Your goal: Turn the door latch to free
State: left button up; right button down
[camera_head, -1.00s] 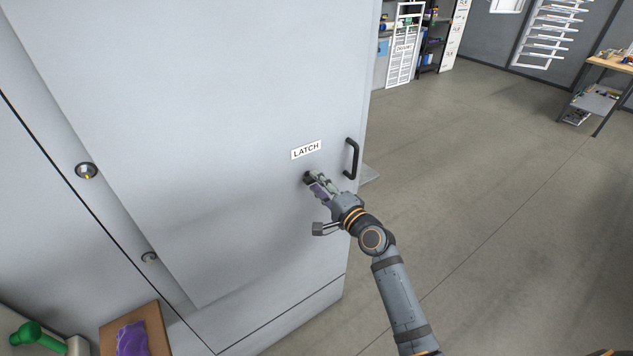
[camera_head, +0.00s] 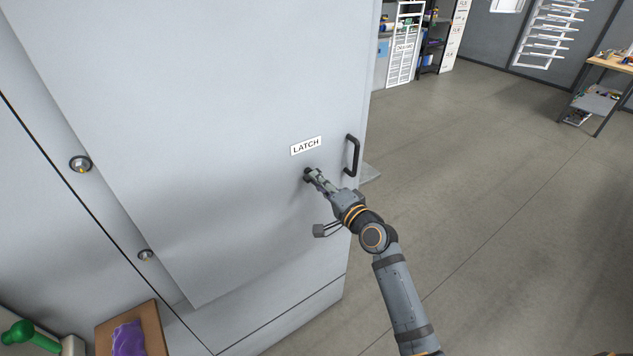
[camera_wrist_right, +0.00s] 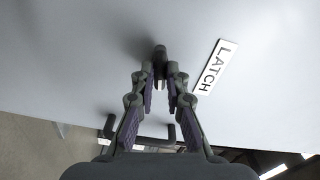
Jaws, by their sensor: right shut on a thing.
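The grey door (camera_head: 240,80) fills the left and middle of the head view. A white label reading LATCH (camera_head: 306,146) is on it, and the dark latch knob (camera_head: 308,175) is just below the label. My right gripper (camera_head: 313,177) is shut on the latch knob, its fingers hiding part of it. In the right wrist view the knob (camera_wrist_right: 160,53) shows between the fingertips of my right gripper (camera_wrist_right: 161,78), with the label (camera_wrist_right: 216,67) to the right. My left gripper is not in view.
A black door handle (camera_head: 353,157) is right of the label, close to my right gripper. A board with a purple thing (camera_head: 129,340) and a green object (camera_head: 22,333) are at the lower left. Open floor (camera_head: 500,200) lies to the right.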

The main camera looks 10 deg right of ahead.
jog(key=shift+n+b, duration=0.5)
jog(key=shift+n, duration=0.5)
jog(key=n+b, duration=0.3)
jog(key=n, duration=0.1)
jog(key=shift+n+b, duration=0.3)
